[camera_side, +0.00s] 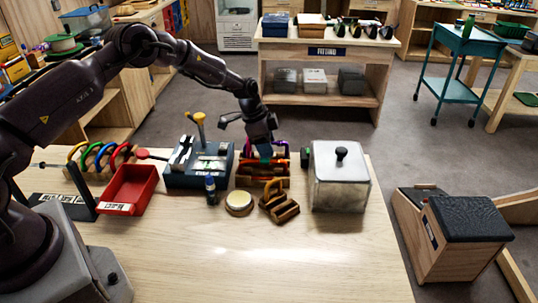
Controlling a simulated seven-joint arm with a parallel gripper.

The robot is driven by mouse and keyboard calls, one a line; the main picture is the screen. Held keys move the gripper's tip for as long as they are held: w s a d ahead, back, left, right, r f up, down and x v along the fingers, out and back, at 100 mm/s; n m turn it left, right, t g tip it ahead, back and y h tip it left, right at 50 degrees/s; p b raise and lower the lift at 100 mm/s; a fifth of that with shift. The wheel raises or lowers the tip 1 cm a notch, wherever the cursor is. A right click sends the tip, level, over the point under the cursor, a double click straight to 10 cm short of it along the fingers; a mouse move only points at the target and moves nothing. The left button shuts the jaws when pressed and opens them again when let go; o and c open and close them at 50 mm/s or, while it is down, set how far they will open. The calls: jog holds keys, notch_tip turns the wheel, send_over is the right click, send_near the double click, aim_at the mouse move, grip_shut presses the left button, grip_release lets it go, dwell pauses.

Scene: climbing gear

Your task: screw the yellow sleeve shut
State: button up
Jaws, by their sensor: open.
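My gripper (265,156) points down over a wooden holder (263,182) near the back middle of the table. The holder has coloured carabiners in it, with purple and red-orange parts showing. A small teal patch shows at my fingertips; I cannot tell whether it is a finger pad or part of a carabiner. My gripper is open. Its fingers and the wrist cover part of the holder. I cannot make out a yellow sleeve there, nor whether my fingers stand around one.
A clear lidded box (340,180) stands to the right. A small bottle (210,190), round tin (238,202) and brown brush-like block (281,207) lie in front. The front table is clear.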

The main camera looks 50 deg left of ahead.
jog(key=shift+w+a, duration=0.55)
dwell(0.4)
jog(key=shift+r, duration=1.45)
jog(key=shift+s+d, duration=0.45)
jog(key=shift+d, duration=0.05)
jog(key=shift+s, duration=0.1)
